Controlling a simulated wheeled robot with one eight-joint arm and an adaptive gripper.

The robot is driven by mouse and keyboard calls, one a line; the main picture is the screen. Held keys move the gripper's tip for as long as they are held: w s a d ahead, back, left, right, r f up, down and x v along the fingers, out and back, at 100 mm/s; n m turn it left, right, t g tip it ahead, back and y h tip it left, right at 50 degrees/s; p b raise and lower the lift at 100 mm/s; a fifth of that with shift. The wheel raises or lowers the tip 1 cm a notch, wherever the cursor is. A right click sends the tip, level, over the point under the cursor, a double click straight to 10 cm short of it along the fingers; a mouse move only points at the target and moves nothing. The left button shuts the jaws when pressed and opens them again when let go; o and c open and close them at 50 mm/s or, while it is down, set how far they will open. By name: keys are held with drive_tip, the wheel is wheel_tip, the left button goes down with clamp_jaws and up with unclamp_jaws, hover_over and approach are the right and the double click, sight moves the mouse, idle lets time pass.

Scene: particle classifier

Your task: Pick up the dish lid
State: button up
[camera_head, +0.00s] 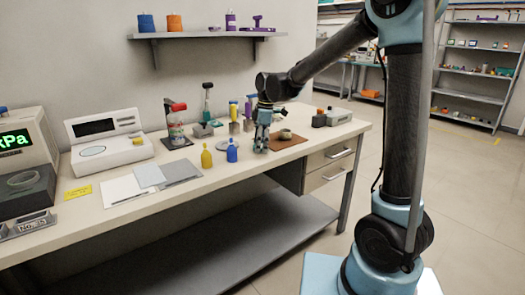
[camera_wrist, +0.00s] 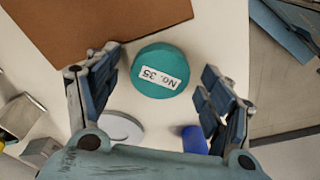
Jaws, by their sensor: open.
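A round teal lid (camera_wrist: 163,70) with a white label reading "No. 35" lies on the pale bench top in the wrist view. My gripper (camera_wrist: 162,66) is open, with one finger to the left of the lid and one to the right. A narrow gap shows on each side, and nothing is held. In the head view my gripper (camera_head: 262,148) points down over the bench, beside the brown mat (camera_head: 296,143). A small greenish dish (camera_head: 286,134) sits on that mat. I cannot make out the teal lid in the head view; my gripper may hide it.
A blue bottle (camera_head: 232,152) and a yellow bottle (camera_head: 206,157) stand left of my gripper. A grey disc (camera_wrist: 121,127) lies near my left finger. A grey device (camera_head: 332,117) stands to the right. Stands and a balance (camera_head: 105,140) fill the left. The bench's front edge is close.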

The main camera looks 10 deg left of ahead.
drive_tip(key=c, duration=1.1)
drive_tip(key=shift+o, duration=0.2)
drive_tip(key=shift+r, duration=0.1)
